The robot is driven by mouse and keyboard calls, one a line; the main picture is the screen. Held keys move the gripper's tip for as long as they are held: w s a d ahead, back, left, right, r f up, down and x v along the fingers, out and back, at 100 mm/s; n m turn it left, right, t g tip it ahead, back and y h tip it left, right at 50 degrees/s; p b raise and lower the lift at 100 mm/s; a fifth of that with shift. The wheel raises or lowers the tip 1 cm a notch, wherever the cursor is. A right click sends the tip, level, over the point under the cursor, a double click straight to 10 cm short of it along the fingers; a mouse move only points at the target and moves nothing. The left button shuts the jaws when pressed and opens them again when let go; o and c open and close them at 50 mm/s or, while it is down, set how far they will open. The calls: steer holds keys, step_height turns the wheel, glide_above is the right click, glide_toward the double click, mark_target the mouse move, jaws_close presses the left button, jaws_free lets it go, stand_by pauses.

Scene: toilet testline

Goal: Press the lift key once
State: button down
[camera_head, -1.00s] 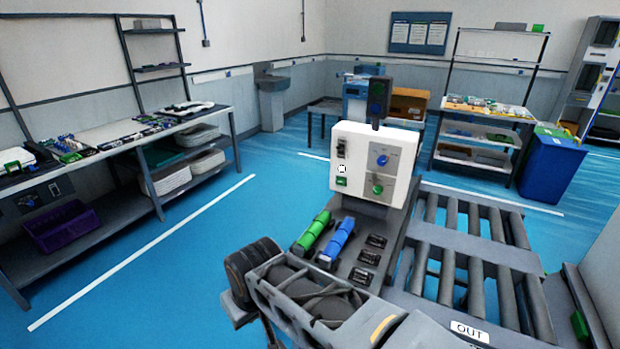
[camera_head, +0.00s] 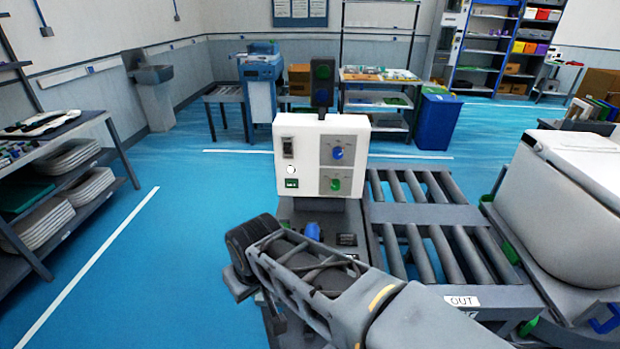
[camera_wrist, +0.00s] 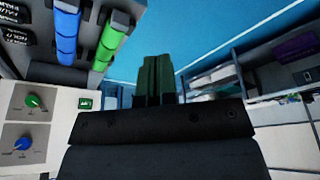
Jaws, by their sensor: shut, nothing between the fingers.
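A white control box (camera_head: 322,155) stands upright ahead of me, with a black switch (camera_head: 288,147), a white round spot (camera_head: 291,169), a small green rectangle (camera_head: 291,183), a blue knob (camera_head: 337,153) and a green knob (camera_head: 334,184). I cannot tell which part is the lift key. Black labelled pads (camera_wrist: 15,37) lie on the grey panel below the box; my arm partly hides this panel in the head view. My gripper (camera_wrist: 158,75) is shut and empty, apart from the box, which shows at lower left in the wrist view. The head view does not show its fingertips.
Blue (camera_wrist: 67,35) and green (camera_wrist: 107,42) cylinders lie on the panel near the pads. A roller conveyor (camera_head: 435,225) is right of the box, with a large white toilet (camera_head: 565,205) beyond it. A two-lamp signal (camera_head: 322,85) rises behind the box. Blue floor at left is free.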

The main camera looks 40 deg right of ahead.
steer(key=shift+w+d, duration=0.1)
steer(key=shift+w, duration=0.05)
steer(key=w+d+m+t+y+p, duration=0.15)
steer(key=w+m+t+y, duration=0.35)
steer(key=w+m, duration=0.75)
steer(key=w+d+f+m+t+h, duration=0.1)
steer(key=w+d+f+m+h, duration=0.1)
steer(key=d, duration=0.5)
steer(key=w+d+f+m+t+h, duration=0.2)
steer(key=w+d+m, duration=0.1)
steer(key=d, duration=0.4)
steer(key=w+d+f+m+t+h, duration=0.1)
steer(key=w+d+f+m+h, duration=0.1)
steer(key=d+m, duration=0.3)
steer(key=w+d+f, duration=0.1)
steer(key=d, duration=0.1)
steer(key=shift+d, duration=0.4)
